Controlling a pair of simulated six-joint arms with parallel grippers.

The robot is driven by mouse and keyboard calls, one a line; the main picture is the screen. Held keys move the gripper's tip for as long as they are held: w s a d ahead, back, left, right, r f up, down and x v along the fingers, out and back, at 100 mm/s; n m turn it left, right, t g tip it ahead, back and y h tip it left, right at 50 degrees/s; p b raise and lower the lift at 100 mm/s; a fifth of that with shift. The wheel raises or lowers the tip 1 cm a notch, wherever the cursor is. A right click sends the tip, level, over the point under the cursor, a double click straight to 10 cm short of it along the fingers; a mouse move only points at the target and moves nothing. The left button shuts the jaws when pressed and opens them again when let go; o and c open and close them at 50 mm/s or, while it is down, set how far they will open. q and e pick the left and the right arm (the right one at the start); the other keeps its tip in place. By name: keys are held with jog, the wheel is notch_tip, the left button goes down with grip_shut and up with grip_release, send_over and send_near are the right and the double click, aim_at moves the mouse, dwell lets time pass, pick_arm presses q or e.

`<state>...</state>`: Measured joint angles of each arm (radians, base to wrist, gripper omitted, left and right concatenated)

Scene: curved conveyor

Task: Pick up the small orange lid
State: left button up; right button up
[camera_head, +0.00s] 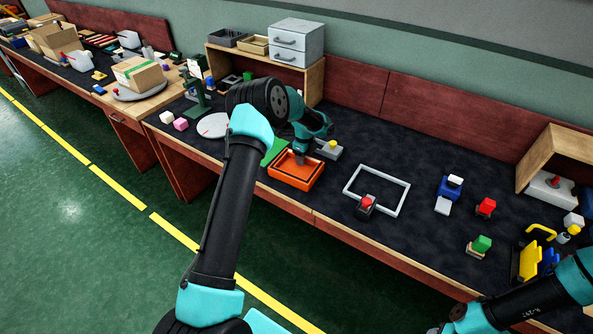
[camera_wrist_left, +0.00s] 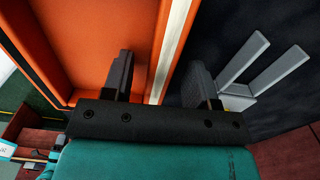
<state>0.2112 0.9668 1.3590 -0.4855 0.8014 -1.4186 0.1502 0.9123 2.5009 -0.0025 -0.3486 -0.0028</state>
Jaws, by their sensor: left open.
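The orange lid (camera_head: 288,184) lies on the dark bench top in the middle of the head view, like a shallow tray with raised walls. It fills the upper left of the left wrist view (camera_wrist_left: 70,35). My left gripper (camera_head: 300,158) is over its back part, pointing down. In the left wrist view my left gripper (camera_wrist_left: 160,80) is open, with one finger over the inside of the lid and the other outside it. The lid's pale-edged wall runs between the fingers; I cannot see contact. My right arm shows at the lower right, its gripper out of frame.
Dark bench between is clear.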

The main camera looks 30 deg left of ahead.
pick_arm(q)
jog(key=shift+f, duration=0.2)
dwell(0.3)
grip_shut()
dwell(0.3)
